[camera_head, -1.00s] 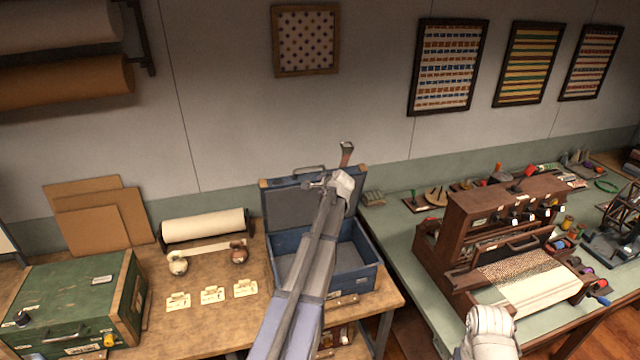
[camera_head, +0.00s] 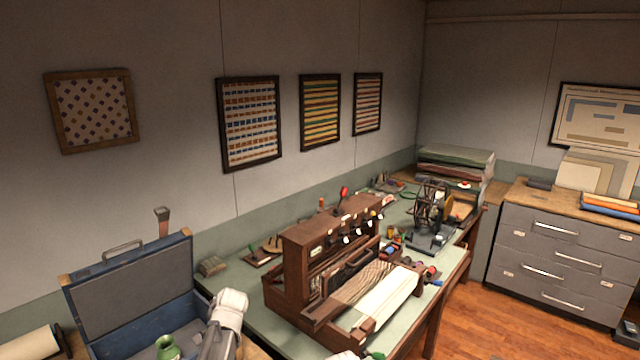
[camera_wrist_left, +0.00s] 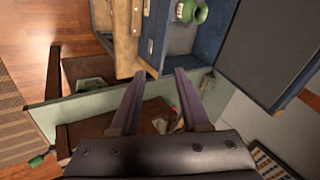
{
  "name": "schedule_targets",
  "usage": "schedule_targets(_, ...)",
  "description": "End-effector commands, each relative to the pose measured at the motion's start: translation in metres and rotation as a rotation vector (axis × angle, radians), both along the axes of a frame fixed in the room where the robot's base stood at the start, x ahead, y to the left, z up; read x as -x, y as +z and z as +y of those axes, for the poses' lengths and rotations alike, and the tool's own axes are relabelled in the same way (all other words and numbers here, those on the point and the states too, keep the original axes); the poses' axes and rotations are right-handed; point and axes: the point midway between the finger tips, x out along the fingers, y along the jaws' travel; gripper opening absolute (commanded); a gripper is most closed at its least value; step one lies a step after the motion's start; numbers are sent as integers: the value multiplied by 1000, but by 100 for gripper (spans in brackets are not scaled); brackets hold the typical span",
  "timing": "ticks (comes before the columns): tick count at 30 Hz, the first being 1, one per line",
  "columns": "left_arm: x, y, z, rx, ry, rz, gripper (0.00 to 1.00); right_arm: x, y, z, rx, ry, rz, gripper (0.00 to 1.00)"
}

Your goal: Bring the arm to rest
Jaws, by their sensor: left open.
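My left gripper (camera_wrist_left: 159,76) is open in the left wrist view, with its two fingers apart and nothing between them. Its fingertips are in front of the edge of the blue case (camera_wrist_left: 215,98). In the head view a white joint of my left arm shows at the right of the open blue case (camera_head: 187,262); the gripper itself cannot be made out there. My right gripper is not in view.
A wooden loom (camera_head: 292,272) with woven cloth stands on the green table (camera_head: 240,290) right of the case. A dark wheeled device (camera_head: 430,238) and small tools are behind it. Grey drawers (camera_head: 560,255) stand at the right. Wooden floor (camera_head: 490,320) is clear between.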

Motion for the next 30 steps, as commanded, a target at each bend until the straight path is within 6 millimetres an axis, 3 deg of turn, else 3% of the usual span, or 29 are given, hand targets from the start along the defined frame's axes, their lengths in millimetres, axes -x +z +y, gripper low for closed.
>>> schedule_targets(1, 25, -33, -30, 43, 7, 24, 46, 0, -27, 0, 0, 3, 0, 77)
schedule_targets(6, 97, -92, -113, 178, 60, 130, 46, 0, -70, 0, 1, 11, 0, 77)
schedule_targets(9, 144, -124, -153, 240, 93, 202, 46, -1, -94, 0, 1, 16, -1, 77)
schedule_targets(13, 200, -155, -192, 293, 128, 294, 46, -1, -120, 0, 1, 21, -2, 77)
schedule_targets(18, 250, -176, -220, 325, 161, 380, 46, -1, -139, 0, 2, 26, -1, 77)
schedule_targets(21, 263, -180, -227, 333, 171, 406, 46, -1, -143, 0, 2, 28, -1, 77)
schedule_targets(30, 267, -179, -229, 334, 177, 416, 46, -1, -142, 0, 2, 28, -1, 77)
